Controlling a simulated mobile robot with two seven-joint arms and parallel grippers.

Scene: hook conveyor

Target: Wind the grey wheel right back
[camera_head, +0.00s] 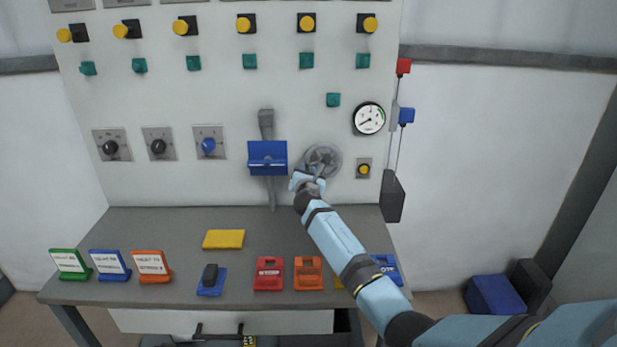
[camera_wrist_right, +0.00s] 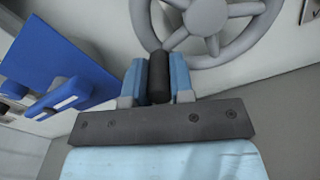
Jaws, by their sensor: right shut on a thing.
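The grey wheel (camera_head: 322,158) is a spoked handwheel on the white panel, below and left of the round gauge (camera_head: 369,118). In the right wrist view the wheel (camera_wrist_right: 208,16) fills the top, with its hub and part of its rim showing. My right gripper (camera_wrist_right: 159,78) is shut on a dark upright handle (camera_wrist_right: 159,80) at the wheel's lower left rim. In the head view my right gripper (camera_head: 307,182) covers the wheel's lower left part. The gauge's needle points to the lower left. My left gripper is not in view.
A blue bracket (camera_head: 267,154) is fixed close left of the wheel, and it shows in the right wrist view (camera_wrist_right: 62,84). A yellow button (camera_head: 364,169) sits right of the wheel. Several colored tags and a yellow block (camera_head: 224,239) lie on the grey bench (camera_head: 190,222) below.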

